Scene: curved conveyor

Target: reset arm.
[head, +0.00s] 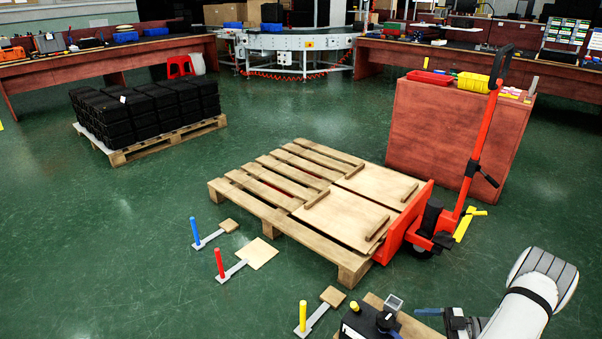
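My arm (535,295), white with a grey ribbed cap, reaches into the lower right corner of the head view. The black end of my gripper (452,322) shows at the bottom edge, pointing left. A thin blue piece lies just left of it. The fingers are mostly cut off or too small to read, so I cannot tell if they are open or shut. I see no object clearly held.
A wooden pallet (240,205) sits on a red pallet jack (478,150) ahead. Blue (195,230), red (219,263) and yellow (302,316) pegs stand on the floor before it. A loaded pallet (120,157) stands left; a reddish cabinet (440,130) right. Green floor is clear at left.

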